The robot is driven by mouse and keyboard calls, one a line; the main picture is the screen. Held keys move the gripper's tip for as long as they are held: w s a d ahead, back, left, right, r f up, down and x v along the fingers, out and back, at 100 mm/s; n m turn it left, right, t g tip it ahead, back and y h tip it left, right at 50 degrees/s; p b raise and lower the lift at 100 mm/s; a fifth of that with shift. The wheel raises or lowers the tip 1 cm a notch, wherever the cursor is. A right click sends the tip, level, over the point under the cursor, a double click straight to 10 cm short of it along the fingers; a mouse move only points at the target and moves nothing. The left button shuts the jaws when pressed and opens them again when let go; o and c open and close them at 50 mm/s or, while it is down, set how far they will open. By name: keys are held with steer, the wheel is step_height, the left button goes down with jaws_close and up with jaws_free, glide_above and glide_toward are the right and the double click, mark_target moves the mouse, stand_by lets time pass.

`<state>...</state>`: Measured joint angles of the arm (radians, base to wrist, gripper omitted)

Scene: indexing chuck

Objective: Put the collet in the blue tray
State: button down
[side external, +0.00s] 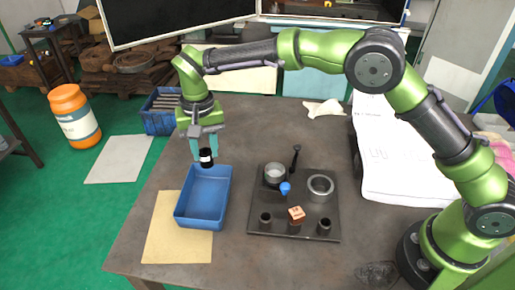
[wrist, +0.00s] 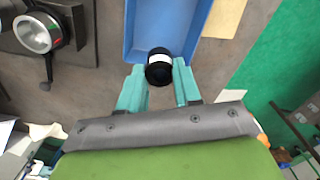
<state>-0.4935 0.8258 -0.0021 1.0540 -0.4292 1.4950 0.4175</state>
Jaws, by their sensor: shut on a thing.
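The collet looks to be the small black cylinder with a white band (side external: 206,158); it also shows in the wrist view (wrist: 159,66). My gripper (side external: 204,146) points down with its teal fingers shut on it. The wrist view shows a finger on each side of the black cylinder. The blue tray (side external: 202,213) lies on the table and its visible inside is empty. The cylinder appears above the tray's far end; its exact height is hard to tell. In the wrist view it overlaps the end of the tray (wrist: 140,25).
A tan sheet (side external: 165,245) lies partly under the tray. A blue crate (side external: 158,120) is behind, left of my gripper.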

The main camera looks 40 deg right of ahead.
step_height(320, 180, down, 8)
steer(key=shift+r, duration=0.15)
stand_by(0.4)
steer(key=c, duration=0.8)
jaws_free()
